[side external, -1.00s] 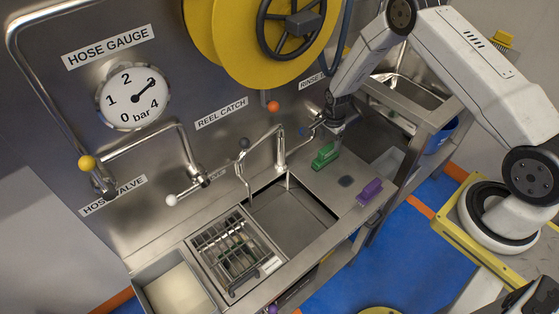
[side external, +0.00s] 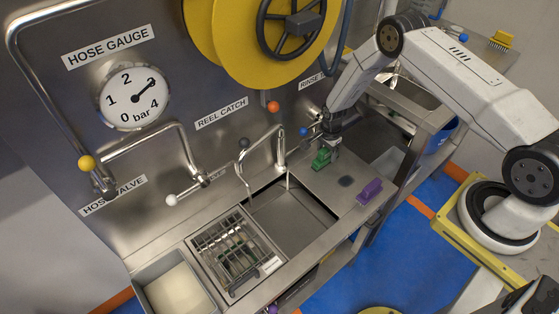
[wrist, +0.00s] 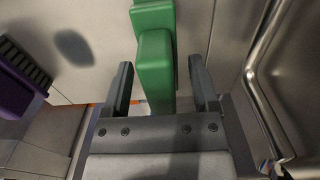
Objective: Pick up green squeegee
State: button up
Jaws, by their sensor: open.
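The green squeegee (side external: 321,158) sits on the steel counter to the right of the sink. In the wrist view the green squeegee (wrist: 155,62) extends between the two dark fingers, with its wider part beyond the fingertips. My gripper (side external: 328,150) is low over the squeegee in the side view and partly covers it. In the wrist view my gripper (wrist: 161,78) is open, with one finger on each side of the squeegee's narrower part.
A purple brush (side external: 369,191) lies on the counter near the front edge, beside a dark oval spot (side external: 346,181). The sink (side external: 292,216) with its faucet (side external: 280,150) is to the left. The steel back wall (side external: 225,150) stands close behind.

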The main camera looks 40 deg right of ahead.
dwell(0.5)
grip_shut()
jog(key=shift+r, duration=0.1)
jog(key=shift+r, duration=0.65)
jog(key=s+a+r, duration=0.2)
jog(key=s+r, duration=0.9)
jog(key=s, duration=0.2)
jog(key=shift+s+a+r, duration=0.25)
jog(key=shift+s, duration=0.15)
